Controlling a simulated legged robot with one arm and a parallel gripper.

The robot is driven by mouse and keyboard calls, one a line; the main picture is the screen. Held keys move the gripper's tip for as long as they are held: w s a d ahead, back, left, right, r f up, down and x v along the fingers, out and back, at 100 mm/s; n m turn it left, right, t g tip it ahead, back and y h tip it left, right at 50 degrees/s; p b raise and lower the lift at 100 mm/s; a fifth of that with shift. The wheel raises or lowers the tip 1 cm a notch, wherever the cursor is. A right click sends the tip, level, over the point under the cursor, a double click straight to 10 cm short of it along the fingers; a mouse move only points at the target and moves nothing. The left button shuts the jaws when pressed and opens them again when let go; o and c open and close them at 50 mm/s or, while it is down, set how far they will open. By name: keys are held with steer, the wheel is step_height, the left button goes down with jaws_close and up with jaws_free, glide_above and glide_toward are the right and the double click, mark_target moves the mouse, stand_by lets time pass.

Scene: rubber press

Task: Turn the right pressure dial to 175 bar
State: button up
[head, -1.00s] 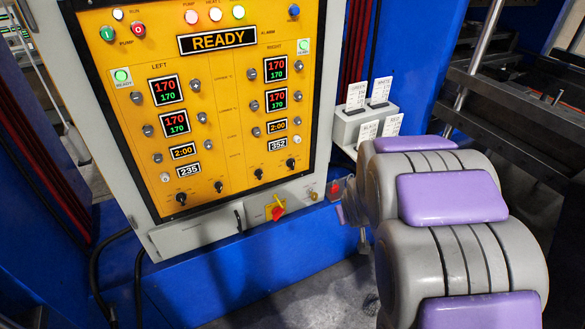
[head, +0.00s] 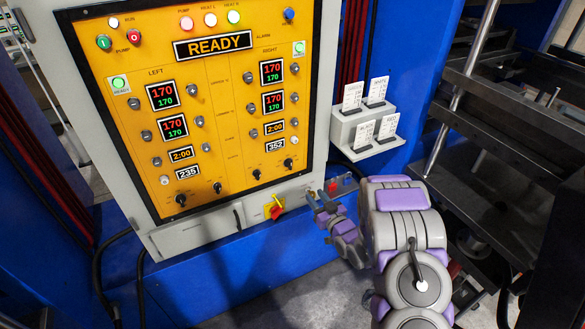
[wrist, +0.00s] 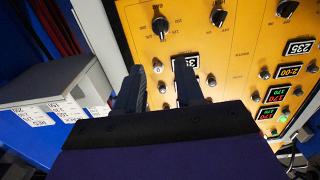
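Two black dials, a left one (head: 257,174) and a right one (head: 288,163), sit on the yellow panel below the right-hand 352 display (head: 276,145). Their labels are too small to read, so I cannot tell which is the pressure dial. In the wrist view, turned upside down, the rightmost dial (wrist: 160,27) and its neighbour (wrist: 218,17) show beyond my fingers. My gripper (head: 320,203) is near the panel's lower right corner, apart from the dials. In the wrist view my gripper (wrist: 160,82) is open and empty; one finger partly hides the 352 display (wrist: 180,62).
A card holder (head: 368,140) with several labelled cards stands right of the panel. A red and yellow switch (head: 275,208) sits below it. Several small knobs and left-hand dials (head: 181,200) share the panel. Dark press frames (head: 500,120) stand at the right.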

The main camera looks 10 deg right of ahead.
mark_target(291, 166)
steer(key=b+x, duration=0.3)
steer(key=x, duration=1.2)
steer(key=shift+w+f, duration=0.15)
steer(key=shift+w, duration=0.15)
steer(key=shift+x, duration=0.9)
steer(key=shift+s+a, duration=0.1)
steer(key=shift+a, duration=0.05)
steer(key=shift+c, duration=0.2)
jaws_close()
